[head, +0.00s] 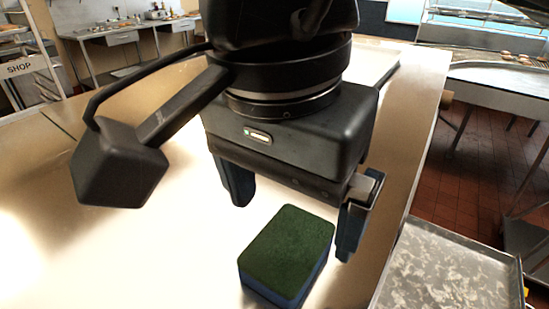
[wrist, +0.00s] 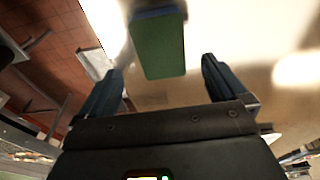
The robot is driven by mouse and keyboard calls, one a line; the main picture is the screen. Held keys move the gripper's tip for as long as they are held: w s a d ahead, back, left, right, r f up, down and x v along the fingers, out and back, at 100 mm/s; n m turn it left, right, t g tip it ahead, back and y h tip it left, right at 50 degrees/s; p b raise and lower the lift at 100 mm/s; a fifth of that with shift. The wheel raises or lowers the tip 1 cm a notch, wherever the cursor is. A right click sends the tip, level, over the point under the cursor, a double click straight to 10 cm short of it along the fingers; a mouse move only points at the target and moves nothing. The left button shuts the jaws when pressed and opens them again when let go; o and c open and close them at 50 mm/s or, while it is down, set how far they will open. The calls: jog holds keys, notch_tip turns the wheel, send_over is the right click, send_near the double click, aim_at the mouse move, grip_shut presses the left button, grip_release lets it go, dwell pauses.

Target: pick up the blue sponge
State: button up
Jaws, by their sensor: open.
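The blue sponge (head: 286,252) has a dark green top face and blue sides, and lies flat on the pale, shiny worktop (head: 120,255). My gripper (head: 295,222) is open and empty above and behind the sponge in the head view, with its fingers wide apart. In the wrist view the sponge (wrist: 159,45) shows its green face at the top of the picture, beyond my fingertips and between their lines. My gripper (wrist: 161,75) is apart from the sponge there. No part of the sponge is between the fingers.
A worn metal tray (head: 450,270) stands at the lower right, beside the worktop's right edge. Steel tables (head: 500,85) stand over a red tiled floor (head: 465,165). The worktop left of the sponge is clear.

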aim_at(288, 243)
jog(key=shift+w+f+p, duration=0.15)
jog(key=shift+f+p, duration=0.3)
jog(key=shift+f, duration=1.05)
jog(key=shift+w+f+p, duration=0.1)
jog(key=shift+f+p, duration=0.35)
jog(key=shift+f, duration=1)
jog(key=c, duration=1.1)
